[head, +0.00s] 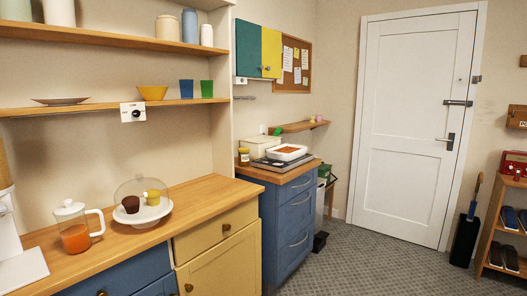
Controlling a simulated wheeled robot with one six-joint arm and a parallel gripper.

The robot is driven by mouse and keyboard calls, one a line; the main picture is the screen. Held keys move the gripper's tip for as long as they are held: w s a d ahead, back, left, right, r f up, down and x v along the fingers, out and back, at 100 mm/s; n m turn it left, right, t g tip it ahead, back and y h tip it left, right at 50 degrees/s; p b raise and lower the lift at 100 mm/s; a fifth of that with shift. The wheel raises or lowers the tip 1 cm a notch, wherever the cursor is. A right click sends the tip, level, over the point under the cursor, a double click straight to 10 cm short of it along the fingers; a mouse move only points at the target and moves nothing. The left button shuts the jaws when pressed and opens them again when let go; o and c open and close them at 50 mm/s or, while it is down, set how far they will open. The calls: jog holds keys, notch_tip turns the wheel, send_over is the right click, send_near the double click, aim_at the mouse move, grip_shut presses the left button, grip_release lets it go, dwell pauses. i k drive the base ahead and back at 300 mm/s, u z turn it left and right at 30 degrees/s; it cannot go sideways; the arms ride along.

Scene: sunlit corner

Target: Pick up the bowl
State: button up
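A yellow bowl (153,92) stands upright on the lower wall shelf (60,110), above the wooden counter at the left. A blue cup (186,89) is just to its right, with a green cup (206,89) beyond that. A shallow dish (60,101) lies to its left on the same shelf. The bowl is unobstructed in this view, though its inside is hardly visible. My gripper is not in view.
A glass press (75,230) with orange liquid and a domed stand (148,213) with cupcakes occupy the counter (195,197) below. Grey floor (370,265) is clear toward the door.

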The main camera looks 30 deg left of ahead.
aim_at(150, 93)
jog(key=u, duration=0.2)
jog(key=i, duration=1.4)
jog(key=u, duration=1.15)
jog(key=i, duration=0.85)
jog(key=u, duration=0.85)
